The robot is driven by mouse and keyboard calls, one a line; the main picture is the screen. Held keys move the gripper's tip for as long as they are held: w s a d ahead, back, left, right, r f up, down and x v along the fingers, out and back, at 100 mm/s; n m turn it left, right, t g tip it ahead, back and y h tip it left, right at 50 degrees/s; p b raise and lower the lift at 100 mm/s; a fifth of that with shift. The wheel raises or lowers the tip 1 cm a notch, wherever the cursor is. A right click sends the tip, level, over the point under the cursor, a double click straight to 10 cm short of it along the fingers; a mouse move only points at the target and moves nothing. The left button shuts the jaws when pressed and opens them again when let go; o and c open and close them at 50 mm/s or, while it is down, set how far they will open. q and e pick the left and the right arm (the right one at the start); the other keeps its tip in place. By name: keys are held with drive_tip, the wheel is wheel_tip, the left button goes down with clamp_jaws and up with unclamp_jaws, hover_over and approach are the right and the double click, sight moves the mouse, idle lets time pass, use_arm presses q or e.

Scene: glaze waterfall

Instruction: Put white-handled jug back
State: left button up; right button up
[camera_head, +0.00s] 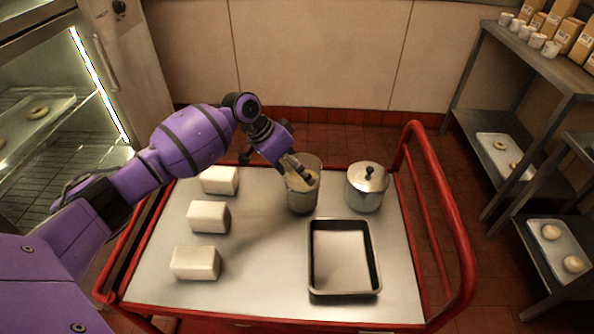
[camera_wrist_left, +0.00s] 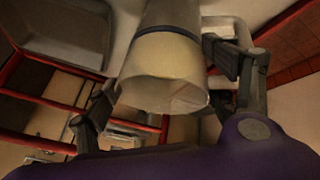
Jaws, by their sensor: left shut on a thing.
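The jug (camera_head: 302,201) is a clear, round vessel with pale cream contents, near the back middle of the cart top. My left gripper (camera_head: 303,178) reaches it from the upper left and is shut on it. The jug looks upright; I cannot tell whether its base touches the cart. In the left wrist view the jug (camera_wrist_left: 165,84) lies between the two fingers and has a dark band around it. Its handle cannot be made out in either view. My right gripper is not in view.
The red-railed cart (camera_head: 270,285) also carries a lidded metal pot (camera_head: 367,190) close right of the jug, an empty dark-rimmed tray (camera_head: 343,260) in front, and white blocks (camera_head: 209,217) in a column at left. Shelves (camera_head: 490,150) stand at right. Front middle is clear.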

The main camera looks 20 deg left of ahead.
use_arm(q)
drive_tip(key=shift+f, duration=0.1)
drive_tip(key=shift+f, duration=0.15)
drive_tip(key=o, duration=2.1)
drive_tip(key=v, duration=1.2)
